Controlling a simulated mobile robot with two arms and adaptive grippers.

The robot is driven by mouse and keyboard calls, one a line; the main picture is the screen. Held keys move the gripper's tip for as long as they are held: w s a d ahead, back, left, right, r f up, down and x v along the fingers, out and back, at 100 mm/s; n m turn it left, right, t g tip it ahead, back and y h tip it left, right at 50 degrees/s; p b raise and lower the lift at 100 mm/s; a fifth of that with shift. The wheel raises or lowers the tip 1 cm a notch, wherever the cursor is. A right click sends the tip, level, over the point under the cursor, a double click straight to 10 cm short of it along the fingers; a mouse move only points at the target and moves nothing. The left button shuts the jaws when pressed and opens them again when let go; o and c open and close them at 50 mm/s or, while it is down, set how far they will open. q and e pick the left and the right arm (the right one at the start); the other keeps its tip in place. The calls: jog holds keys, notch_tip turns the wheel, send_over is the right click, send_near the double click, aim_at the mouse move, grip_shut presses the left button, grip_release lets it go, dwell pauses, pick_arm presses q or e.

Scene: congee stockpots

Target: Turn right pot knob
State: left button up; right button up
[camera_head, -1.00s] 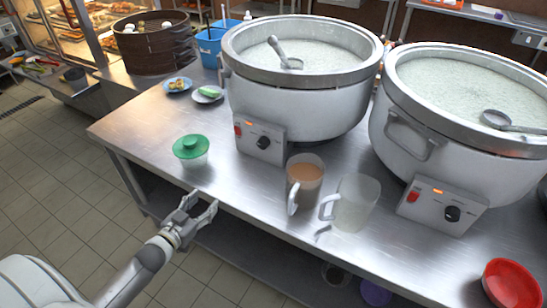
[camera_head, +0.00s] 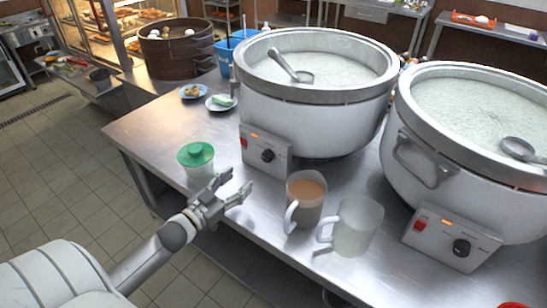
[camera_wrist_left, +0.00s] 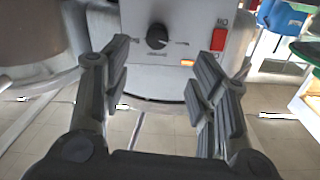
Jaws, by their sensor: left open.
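The right pot (camera_head: 425,170) is a large steel pot full of congee. Its slanted panel (camera_head: 432,241) carries a black knob (camera_head: 461,247) and a red switch. The left pot (camera_head: 300,110) has a matching panel with its own black knob (camera_head: 267,155). My left gripper (camera_head: 236,184) is open and empty near the table's front edge, in front of the left pot's panel and apart from it. In the left wrist view, a black knob (camera_wrist_left: 157,36) and red switch (camera_wrist_left: 218,41) show beyond the open fingers; they look like the left pot's. My right gripper is not in view.
A mug of brown drink (camera_head: 306,188) and a translucent mug (camera_head: 355,225) stand at the table's front edge between the two panels. A green-lidded cup (camera_head: 196,156) is just behind-left of my gripper. Ladles rest in both pots. Small plates (camera_head: 219,103) lie at the left.

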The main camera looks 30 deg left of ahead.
aim_at(265, 158)
pick_arm(q)
jog(key=shift+w+d+r, duration=0.2)
jog(key=shift+w+d, duration=0.1)
jog(key=shift+w, duration=0.55)
jog(key=w, duration=0.5)
jog(key=w+d+p, duration=0.1)
jog(key=w, duration=0.1)
jog(key=shift+w+r, duration=0.1)
jog(key=shift+w, duration=0.8)
jog(key=shift+w+d, duration=0.1)
jog(key=shift+w, duration=0.3)
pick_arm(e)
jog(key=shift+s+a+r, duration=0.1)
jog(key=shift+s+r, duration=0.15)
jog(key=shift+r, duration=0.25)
pick_arm(q)
jog(key=shift+c, duration=0.4)
